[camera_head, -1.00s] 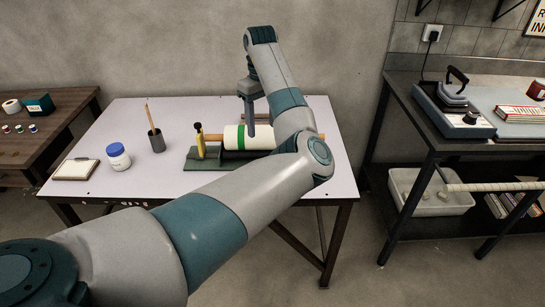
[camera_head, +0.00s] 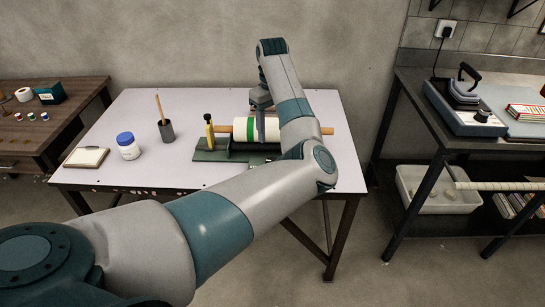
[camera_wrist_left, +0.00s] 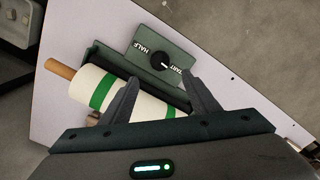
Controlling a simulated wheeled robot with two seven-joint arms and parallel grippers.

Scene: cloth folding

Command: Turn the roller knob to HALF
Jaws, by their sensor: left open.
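The roller knob (camera_wrist_left: 163,61) is a round black dial on a dark green plate (camera_wrist_left: 143,68) in the left wrist view. The plate carries white words HALF and START, and a small white mark on the knob faces the START side. The white roller (camera_wrist_left: 120,96) with green bands lies beside the plate; it also shows in the head view (camera_head: 240,130). My left gripper (camera_wrist_left: 160,77) is open and empty, its fingertips spread on either side of the knob in the picture, seemingly above it. In the head view my left gripper (camera_head: 261,122) hangs by the roller, and the arm hides the knob.
The pale table (camera_head: 120,115) also holds a blue-lidded jar (camera_head: 128,147), a dark pencil cup (camera_head: 166,130) and a clipboard (camera_head: 86,157), all left of the roller. A dark bench (camera_head: 440,130) with an iron press (camera_head: 463,105) stands at the right.

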